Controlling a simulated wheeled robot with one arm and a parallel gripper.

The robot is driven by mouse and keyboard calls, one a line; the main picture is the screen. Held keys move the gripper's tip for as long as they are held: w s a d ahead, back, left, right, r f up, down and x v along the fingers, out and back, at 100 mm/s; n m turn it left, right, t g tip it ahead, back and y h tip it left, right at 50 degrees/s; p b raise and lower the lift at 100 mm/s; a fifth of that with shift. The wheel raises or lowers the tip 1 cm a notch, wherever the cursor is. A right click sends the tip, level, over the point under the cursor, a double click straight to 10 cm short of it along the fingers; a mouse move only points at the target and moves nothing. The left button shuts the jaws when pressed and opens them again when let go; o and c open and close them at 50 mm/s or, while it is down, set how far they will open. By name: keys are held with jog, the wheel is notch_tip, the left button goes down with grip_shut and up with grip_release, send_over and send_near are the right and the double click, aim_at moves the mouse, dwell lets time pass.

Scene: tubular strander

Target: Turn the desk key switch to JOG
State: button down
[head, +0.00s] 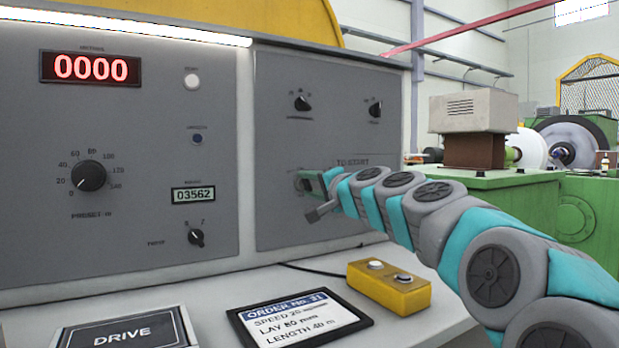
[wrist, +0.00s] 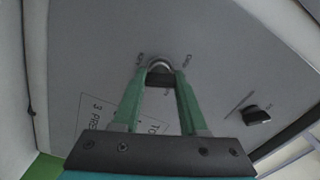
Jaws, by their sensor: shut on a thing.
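My gripper (head: 316,188) is at the right-hand panel (head: 290,130) of the desk, low on its face under the "TO START" print. In the wrist view my gripper's green fingers (wrist: 164,78) are closed in on the key switch (wrist: 160,66), which shows as a silvery round rim with a dark part between the fingertips. The gripper is shut on this key switch. Small labels stand around the switch, but I cannot read them surely, nor tell which position the key points to. In the head view the fingers mostly hide the switch.
Two black knobs (head: 302,103) (head: 375,109) sit higher on the same panel. Another dark knob (wrist: 257,115) shows right of my fingers in the wrist view. A yellow button box (head: 389,288) and an order tablet (head: 299,318) lie on the desk top below my arm.

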jog(key=shift+m+p, duration=1.25)
jog(key=shift+m, duration=0.65)
jog(key=shift+c, duration=2.2)
grip_release()
jog(key=shift+s+d, duration=0.1)
jog(key=v, duration=0.7)
jog(key=shift+s+d+b, duration=0.2)
jog(key=shift+s+b, duration=0.05)
jog(key=shift+b, duration=0.15)
